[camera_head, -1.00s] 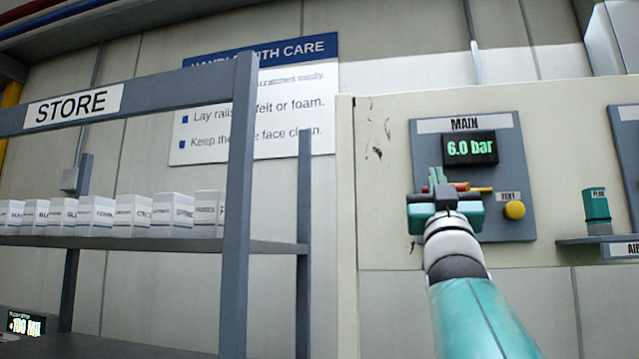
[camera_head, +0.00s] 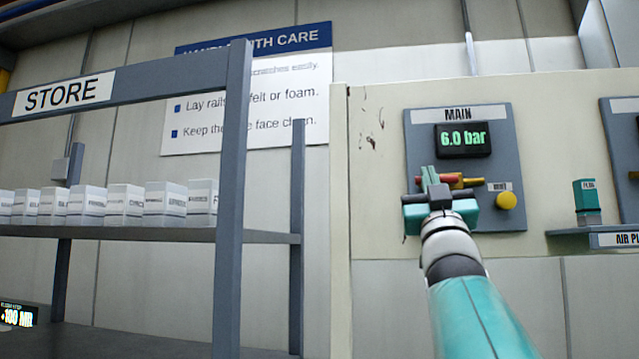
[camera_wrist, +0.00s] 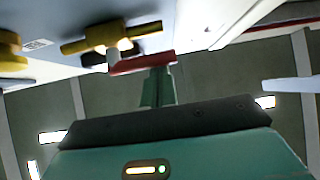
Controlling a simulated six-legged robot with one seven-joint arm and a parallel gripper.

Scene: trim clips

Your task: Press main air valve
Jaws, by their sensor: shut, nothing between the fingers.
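The main air valve is on the grey MAIN panel (camera_head: 410,140), under a display (camera_head: 462,139) reading 6.0 bar. It has a brass body (camera_head: 466,182) and a red handle (camera_head: 451,179). In the wrist view, the brass body (camera_wrist: 106,37) and red handle (camera_wrist: 142,63) show near the top. My gripper (camera_head: 431,174) is in front of the valve's left part and hides some of it. Its teal fingers (camera_wrist: 158,85) are shut and empty, with tips close by the red handle. I cannot tell whether they touch it.
A round yellow knob (camera_head: 507,201) sits right of the valve. A small ledge (camera_head: 575,230) with a teal-and-grey item (camera_head: 588,200) is further right. The STORE rack (camera_head: 232,200) with several white boxes stands left. Open space lies before the cream board (camera_head: 380,230).

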